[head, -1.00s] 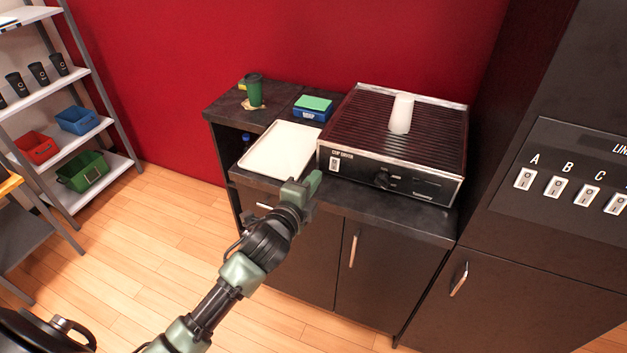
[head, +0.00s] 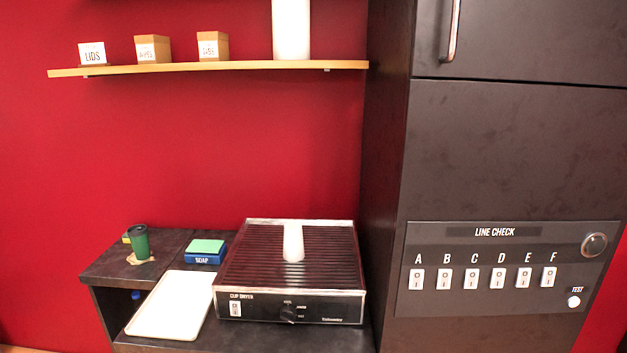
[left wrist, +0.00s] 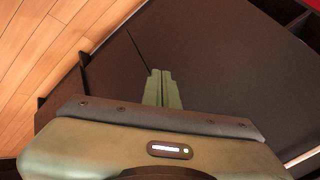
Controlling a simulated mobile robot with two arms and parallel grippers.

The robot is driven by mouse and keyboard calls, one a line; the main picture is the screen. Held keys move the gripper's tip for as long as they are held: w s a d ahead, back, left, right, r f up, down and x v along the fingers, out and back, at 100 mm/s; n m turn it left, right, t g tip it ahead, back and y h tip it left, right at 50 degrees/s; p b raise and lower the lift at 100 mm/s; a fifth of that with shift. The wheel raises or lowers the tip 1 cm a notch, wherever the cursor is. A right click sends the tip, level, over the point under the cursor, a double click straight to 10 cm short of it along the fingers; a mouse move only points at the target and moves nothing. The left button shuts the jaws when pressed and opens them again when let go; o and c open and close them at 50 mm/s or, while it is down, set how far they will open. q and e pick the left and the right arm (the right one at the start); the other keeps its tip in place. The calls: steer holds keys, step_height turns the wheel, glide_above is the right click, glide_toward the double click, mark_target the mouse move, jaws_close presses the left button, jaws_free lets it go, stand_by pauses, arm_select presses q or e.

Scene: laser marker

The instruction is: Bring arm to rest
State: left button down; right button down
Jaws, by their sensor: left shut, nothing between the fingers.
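My left gripper (left wrist: 163,88) shows in the left wrist view. Its two green fingers are together with nothing between them. It points toward a dark cabinet front (left wrist: 210,60), apart from it as far as I can tell. Neither arm shows in the head view now, and my right gripper is in no view.
The counter holds a green cup (head: 139,242), a blue soap box with a green top (head: 206,252), a white tray (head: 170,306) and a cup dryer (head: 290,275) with a white cup (head: 293,243) on it. A line check panel (head: 500,270) is right. A shelf (head: 210,69) hangs above.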

arm_select(q)
steer(key=s+f+n+g, duration=0.2)
steer(key=s+f, duration=0.4)
steer(key=s, duration=0.5)
steer(key=s+f+n+g+b, duration=0.1)
steer(key=s+f+n+g, duration=0.1)
steer(key=s+f, duration=0.5)
steer(key=s+f+n+g, duration=0.3)
steer(key=s+f, duration=0.3)
steer(key=s, duration=1.1)
steer(key=shift+s+f+n, duration=0.15)
steer(key=shift+s+n, duration=0.05)
steer(key=shift+n, duration=0.1)
steer(key=shift+d, duration=0.1)
